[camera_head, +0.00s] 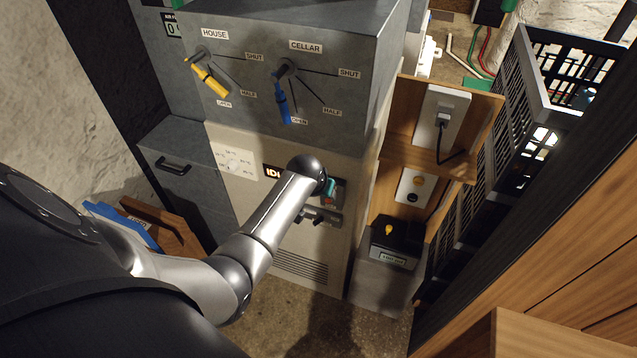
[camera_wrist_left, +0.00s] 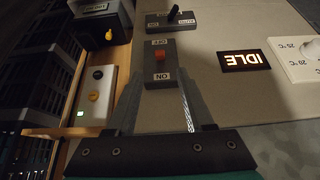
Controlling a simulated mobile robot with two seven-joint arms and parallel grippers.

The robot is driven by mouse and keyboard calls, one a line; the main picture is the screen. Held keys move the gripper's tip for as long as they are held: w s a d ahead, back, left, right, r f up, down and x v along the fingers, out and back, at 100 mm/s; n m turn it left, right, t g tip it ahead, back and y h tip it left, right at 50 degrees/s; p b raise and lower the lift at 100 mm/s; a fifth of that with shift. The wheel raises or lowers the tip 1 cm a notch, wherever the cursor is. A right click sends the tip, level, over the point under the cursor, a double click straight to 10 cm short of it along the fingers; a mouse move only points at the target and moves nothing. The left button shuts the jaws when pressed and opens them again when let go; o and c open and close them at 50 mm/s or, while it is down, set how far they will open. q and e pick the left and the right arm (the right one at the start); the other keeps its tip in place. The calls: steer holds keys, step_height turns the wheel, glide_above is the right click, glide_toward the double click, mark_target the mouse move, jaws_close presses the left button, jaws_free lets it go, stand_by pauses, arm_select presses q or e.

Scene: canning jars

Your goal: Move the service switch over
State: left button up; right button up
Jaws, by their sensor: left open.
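No label that I can read says which control is the service switch. In the left wrist view a red switch (camera_wrist_left: 160,57) sits on a dark plate between OFF and ON, upside down in the picture. Beyond it a dark plate (camera_wrist_left: 158,24) carries a black lever (camera_wrist_left: 174,13); its small labels are unclear. The lever also shows in the head view (camera_head: 318,217). My left gripper (camera_wrist_left: 160,103) is open and empty, its fingers apart near the ON end of the red switch's plate. In the head view my wrist hides most of its fingers. My right gripper is not in view.
The pale panel also has an IDLE display (camera_wrist_left: 244,59) and a white dial (camera_wrist_left: 306,48). Yellow (camera_head: 209,79) and blue (camera_head: 284,105) levers are above. A wooden shelf (camera_head: 425,158) and a black box with a yellow toggle (camera_head: 388,230) stand to the right.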

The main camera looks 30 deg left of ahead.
arm_select(q)
steer(key=shift+p+v, duration=0.6)
steer(key=shift+v, duration=2.35)
steer(key=s+d+f+m+g+b, duration=0.15)
steer(key=s+f+b, duration=0.3)
steer(key=f, duration=0.55)
steer(key=s+d+f+b, duration=0.25)
steer(key=s+f, duration=0.25)
steer(key=f, duration=0.6)
steer(key=s+d+f+m+g+b, duration=0.15)
steer(key=s+f+b, duration=0.3)
steer(key=f, duration=0.55)
steer(key=s+d+f+b, duration=0.2)
steer(key=s+f+b, duration=0.1)
steer(key=s+f, duration=0.4)
steer(key=s+d+f+m+g+h+b, duration=0.1)
steer(key=s+d+f+b, duration=0.1)
steer(key=s+f+b, duration=0.2)
steer(key=s+d+f+m+b, duration=0.1)
steer(key=s+d+f+b, duration=0.1)
steer(key=s+f, duration=0.8)
steer(key=s+b, duration=0.1)
steer(key=s, duration=0.6)
steer(key=shift+g, duration=0.4)
